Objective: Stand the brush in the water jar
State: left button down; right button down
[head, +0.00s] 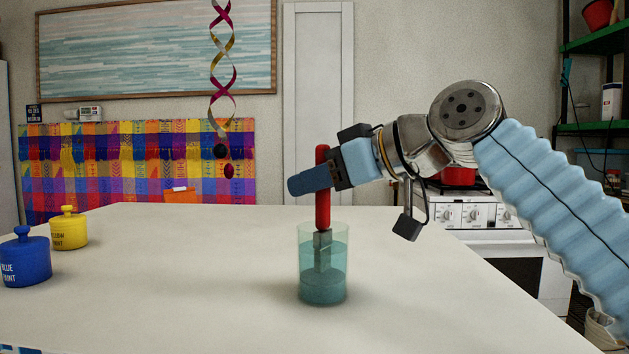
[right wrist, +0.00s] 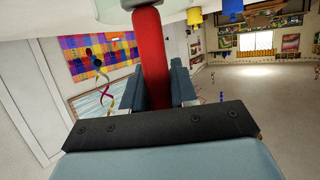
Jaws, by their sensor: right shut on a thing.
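The brush has a red handle (head: 322,207) and a grey lower part, and it stands upright in the head view. The water jar (head: 323,290) is a clear teal tumbler with water on the white table. The brush's grey lower part shows through the jar's wall, inside the rim; whether its tip touches the bottom I cannot tell. My right gripper (head: 318,180) is shut on the red handle above the jar. In the right wrist view the handle (right wrist: 151,60) passes between the blue fingers (right wrist: 160,85). My left gripper is not in view.
A blue paint pot (head: 25,262) and a yellow paint pot (head: 69,232) stand on the left of the white table (head: 190,270). The tabletop around the jar is clear. A stove (head: 480,215) and a green shelf (head: 595,128) stand behind on the right.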

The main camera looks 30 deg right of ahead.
jog(key=shift+f+b, duration=0.3)
jog(key=shift+f, duration=0.1)
jog(key=c, duration=0.8)
grip_release()
notch_tip(320, 180, up, 9)
jog(key=p, duration=0.7)
jog(key=shift+p, duration=0.4)
dwell(0.6)
